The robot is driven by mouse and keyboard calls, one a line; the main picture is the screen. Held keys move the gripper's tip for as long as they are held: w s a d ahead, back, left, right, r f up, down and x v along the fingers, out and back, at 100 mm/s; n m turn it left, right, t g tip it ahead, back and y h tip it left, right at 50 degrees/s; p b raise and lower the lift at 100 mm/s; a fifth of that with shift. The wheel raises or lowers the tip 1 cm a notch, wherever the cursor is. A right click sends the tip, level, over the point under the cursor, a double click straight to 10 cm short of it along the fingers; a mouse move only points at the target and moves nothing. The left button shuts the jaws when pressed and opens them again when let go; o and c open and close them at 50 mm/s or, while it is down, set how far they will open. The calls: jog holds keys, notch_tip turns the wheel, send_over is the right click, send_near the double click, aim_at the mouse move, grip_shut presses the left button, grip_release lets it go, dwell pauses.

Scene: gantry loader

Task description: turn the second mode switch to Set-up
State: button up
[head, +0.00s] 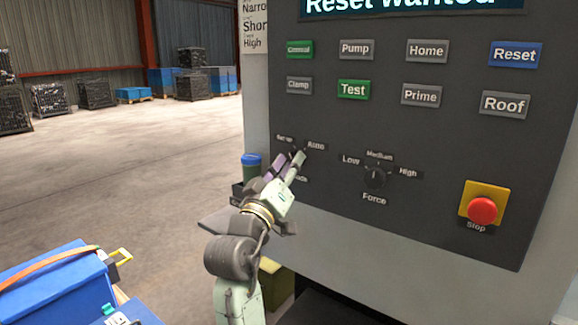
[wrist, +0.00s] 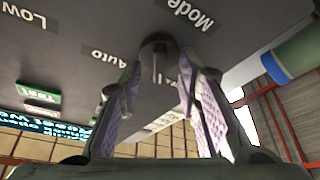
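The Mode switch is a dark knob (wrist: 158,58) on the grey control panel. It shows in the wrist view between my fingertips, with Auto to its left, Mode to its upper right and another label partly hidden behind a finger. In the head view my fingers mostly cover it, and I cannot read its setting surely. My gripper (head: 287,160) reaches up to the panel there. Its two purple-padded fingers, also in the wrist view (wrist: 160,75), stand apart on either side of the knob. I cannot see clear contact. Only one Mode switch is visible.
To the right is the Force knob (head: 376,177), with Low, Medium and High labels. Several push buttons sit above, including green Test (head: 353,90) and blue Reset (head: 515,54). A red Stop button (head: 482,210) is lower right. A blue-lidded container (head: 251,160) stands by the panel's left edge.

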jog(key=v, duration=1.2)
